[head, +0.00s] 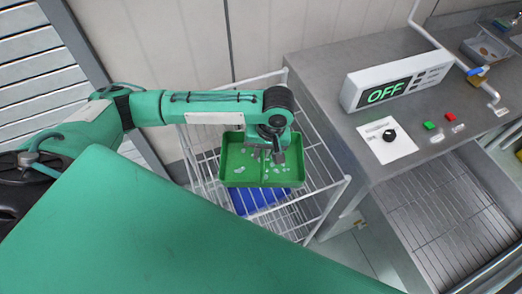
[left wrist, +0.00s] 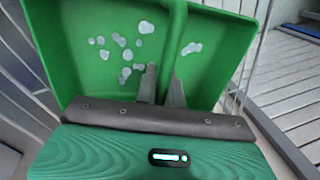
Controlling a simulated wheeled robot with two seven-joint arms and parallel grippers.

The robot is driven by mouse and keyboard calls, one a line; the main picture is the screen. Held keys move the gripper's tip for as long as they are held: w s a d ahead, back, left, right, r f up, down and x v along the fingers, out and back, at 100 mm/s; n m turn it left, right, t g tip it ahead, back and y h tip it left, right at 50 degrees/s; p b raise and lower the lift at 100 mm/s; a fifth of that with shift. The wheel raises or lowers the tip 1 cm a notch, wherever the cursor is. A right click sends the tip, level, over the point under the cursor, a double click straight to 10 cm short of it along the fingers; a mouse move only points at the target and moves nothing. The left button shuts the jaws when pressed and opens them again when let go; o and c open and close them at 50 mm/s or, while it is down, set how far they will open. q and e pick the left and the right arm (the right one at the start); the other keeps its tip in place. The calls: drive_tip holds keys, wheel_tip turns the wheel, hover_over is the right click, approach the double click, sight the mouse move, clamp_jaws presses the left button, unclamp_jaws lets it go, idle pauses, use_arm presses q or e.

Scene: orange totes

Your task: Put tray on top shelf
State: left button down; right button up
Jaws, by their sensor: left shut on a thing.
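A green tray (head: 226,172) with a middle divider and several pale spots inside is over the white wire rack (head: 347,180) in the head view. My left gripper (head: 277,157) reaches down to the tray from above. In the left wrist view the tray (left wrist: 225,42) fills the upper part, and the fingers of my left gripper (left wrist: 163,75) are on either side of its divider, shut on it. The tray looks about level. I cannot tell whether its underside touches the top shelf. My right gripper is not in view.
A blue tray (head: 258,201) sits lower in the rack, under the green one. A grey metal counter (head: 335,130) with an "OFF" display (head: 385,92) and buttons stands right of the rack. A panelled wall (head: 265,35) is behind it.

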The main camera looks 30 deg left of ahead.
use_arm(q)
drive_tip(key=c, duration=1.5)
unclamp_jaws()
drive_tip(key=shift+r, duration=0.1)
wheel_tip(320, 180, up, 12)
drive_tip(key=w+d+b, duration=0.1)
drive_tip(key=d, duration=0.1)
drive_tip(key=shift+f, duration=0.2)
